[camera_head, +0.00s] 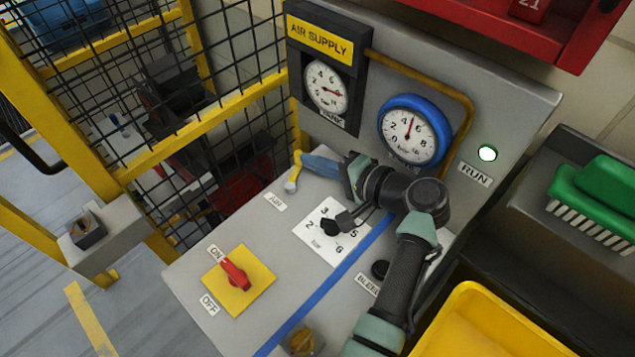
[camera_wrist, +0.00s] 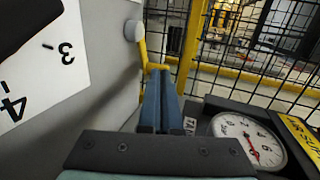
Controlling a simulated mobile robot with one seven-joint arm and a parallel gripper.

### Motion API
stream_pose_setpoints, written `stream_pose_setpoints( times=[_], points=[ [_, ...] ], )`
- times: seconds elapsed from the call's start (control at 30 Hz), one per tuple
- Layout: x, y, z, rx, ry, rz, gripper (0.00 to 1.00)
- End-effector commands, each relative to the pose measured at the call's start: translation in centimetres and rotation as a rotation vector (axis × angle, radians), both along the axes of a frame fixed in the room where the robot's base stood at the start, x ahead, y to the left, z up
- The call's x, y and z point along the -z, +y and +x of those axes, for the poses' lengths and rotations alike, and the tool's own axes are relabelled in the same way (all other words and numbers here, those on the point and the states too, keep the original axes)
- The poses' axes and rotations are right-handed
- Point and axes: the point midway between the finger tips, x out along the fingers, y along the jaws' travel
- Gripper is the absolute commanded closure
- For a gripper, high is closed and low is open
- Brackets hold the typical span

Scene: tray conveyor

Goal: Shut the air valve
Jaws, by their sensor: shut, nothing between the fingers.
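The air valve's yellow lever (camera_head: 295,170) stands at the back left of the grey panel, by the AIR label (camera_head: 276,202). Its round grey hub shows in the wrist view (camera_wrist: 132,31), with the lever (camera_wrist: 143,52) running from it to my fingertips. My gripper (camera_head: 304,160) has blue fingers pressed together with nothing between them. The fingertips (camera_wrist: 159,72) are at the lever's free end, beside it and not around it; whether they touch cannot be told.
The panel holds a red ON/OFF switch (camera_head: 235,274), a black pressure knob (camera_head: 330,227) and gauges (camera_head: 414,131) behind. The lit RUN lamp (camera_head: 487,153) is at right. Yellow-framed mesh fencing (camera_head: 190,130) stands close on the left. A yellow bin (camera_head: 480,310) is at front right.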

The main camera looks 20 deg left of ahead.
Motion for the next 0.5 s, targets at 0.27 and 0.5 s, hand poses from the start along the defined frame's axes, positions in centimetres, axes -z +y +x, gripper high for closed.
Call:
stream_pose_setpoints(
  times=[0.27, 0.5],
  points=[
    [0.1, 1.3, 0.6, -0.011, 0.001, 0.000, 1.00],
    [0.0, 2.4, 0.9, -0.010, 0.001, -0.001, 1.00]
  ],
)
